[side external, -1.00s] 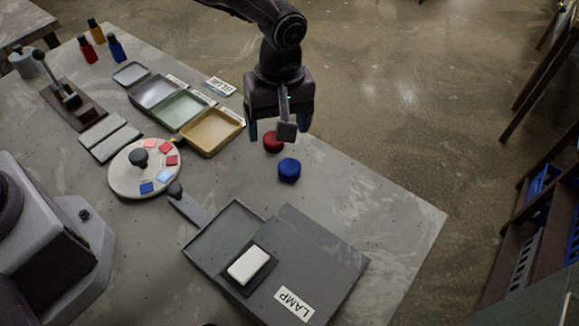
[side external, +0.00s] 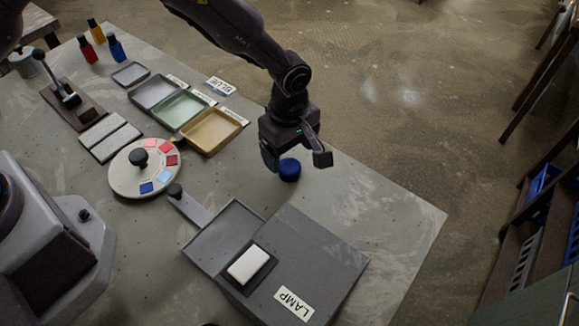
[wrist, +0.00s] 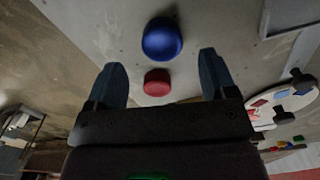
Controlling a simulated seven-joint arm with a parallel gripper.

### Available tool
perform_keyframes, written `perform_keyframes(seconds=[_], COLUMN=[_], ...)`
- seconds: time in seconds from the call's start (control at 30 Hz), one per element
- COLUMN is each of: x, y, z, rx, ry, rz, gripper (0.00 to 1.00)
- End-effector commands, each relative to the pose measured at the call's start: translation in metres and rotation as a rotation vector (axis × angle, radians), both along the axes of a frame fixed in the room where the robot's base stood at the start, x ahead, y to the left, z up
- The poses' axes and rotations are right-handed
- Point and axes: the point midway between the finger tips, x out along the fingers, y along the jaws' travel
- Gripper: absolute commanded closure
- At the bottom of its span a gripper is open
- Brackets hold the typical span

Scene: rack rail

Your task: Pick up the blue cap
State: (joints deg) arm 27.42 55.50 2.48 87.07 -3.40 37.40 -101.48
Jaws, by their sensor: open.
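The blue cap (side external: 290,170) is a round, low piece on the grey table, partly behind my gripper in the side view. My gripper (side external: 291,160) is over the table close to the cap; its gap above the cap is hard to judge. In the wrist view my gripper (wrist: 163,75) is open with nothing held between the fingers. The blue cap (wrist: 162,39) lies beyond the fingertips, near the middle. A red cap (wrist: 157,82) sits between the fingers in that picture; it is hidden behind my gripper in the side view.
A grey box labelled LAMP (side external: 318,262) with a white block (side external: 248,264) stands at the front. Left are a round dial with coloured squares (side external: 127,181), several shallow trays (side external: 213,146) and three small bottles (side external: 116,47). The table's right part is clear.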

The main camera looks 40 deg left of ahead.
Motion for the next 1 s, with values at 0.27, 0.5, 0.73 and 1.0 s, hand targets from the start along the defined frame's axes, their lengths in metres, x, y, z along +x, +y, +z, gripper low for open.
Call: perform_keyframes(seconds=[0.27, 0.5, 0.73, 1.0], x=[-0.003, -0.002, -0.002, -0.002], y=[-0.001, -0.001, -0.001, -0.001], z=[-0.04, -0.043, -0.043, -0.042], rx=[0.002, 0.0, 0.001, 0.001], ry=[0.003, 0.001, 0.001, 0.001], rz=[0.0, -0.001, -0.001, -0.001], gripper=[0.22, 0.22, 0.64, 0.66])
